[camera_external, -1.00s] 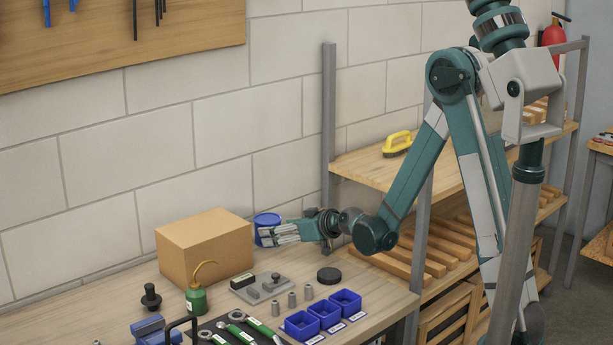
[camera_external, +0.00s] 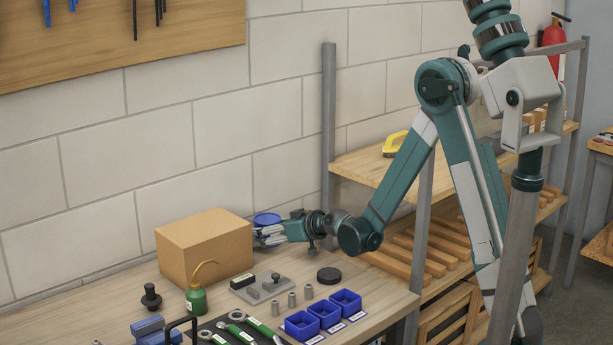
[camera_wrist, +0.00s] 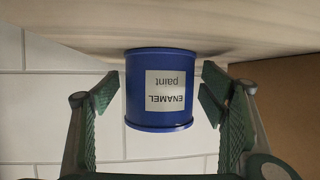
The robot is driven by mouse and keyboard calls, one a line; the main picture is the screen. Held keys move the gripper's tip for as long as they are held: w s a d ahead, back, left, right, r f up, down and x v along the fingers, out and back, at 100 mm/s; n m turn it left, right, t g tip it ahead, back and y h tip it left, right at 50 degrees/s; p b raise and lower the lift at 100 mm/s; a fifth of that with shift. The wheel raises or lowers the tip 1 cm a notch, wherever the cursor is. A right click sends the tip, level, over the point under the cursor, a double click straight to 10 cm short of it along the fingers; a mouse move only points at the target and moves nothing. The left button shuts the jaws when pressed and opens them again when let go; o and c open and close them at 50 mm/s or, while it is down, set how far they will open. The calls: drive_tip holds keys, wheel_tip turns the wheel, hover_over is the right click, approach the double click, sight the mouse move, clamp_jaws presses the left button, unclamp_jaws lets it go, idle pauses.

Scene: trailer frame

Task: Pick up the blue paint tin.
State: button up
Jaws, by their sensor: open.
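The blue paint tin (camera_external: 266,219) stands at the back of the workbench, beside the cardboard box and near the tiled wall. In the wrist view the tin (camera_wrist: 150,108) appears upside down, with a white label reading "ENAMEL paint". My gripper (camera_external: 268,235) reaches in from the right at the tin and hides its lower part in the external view. In the wrist view my gripper (camera_wrist: 160,105) is open, with one green-padded finger on each side of the tin. Gaps show between the tin and both fingers.
The cardboard box (camera_external: 204,250) stands close left of the tin. In front are a grey metal block (camera_external: 262,288), a green oil can (camera_external: 196,292), a black puck (camera_external: 329,274) and blue bins (camera_external: 324,314). A shelf post (camera_external: 329,150) rises behind my arm.

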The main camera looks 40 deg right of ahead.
idle(0.3)
drive_tip(key=c, duration=1.3)
drive_tip(key=shift+r+p, duration=1.35)
drive_tip(key=shift+r, duration=3.7)
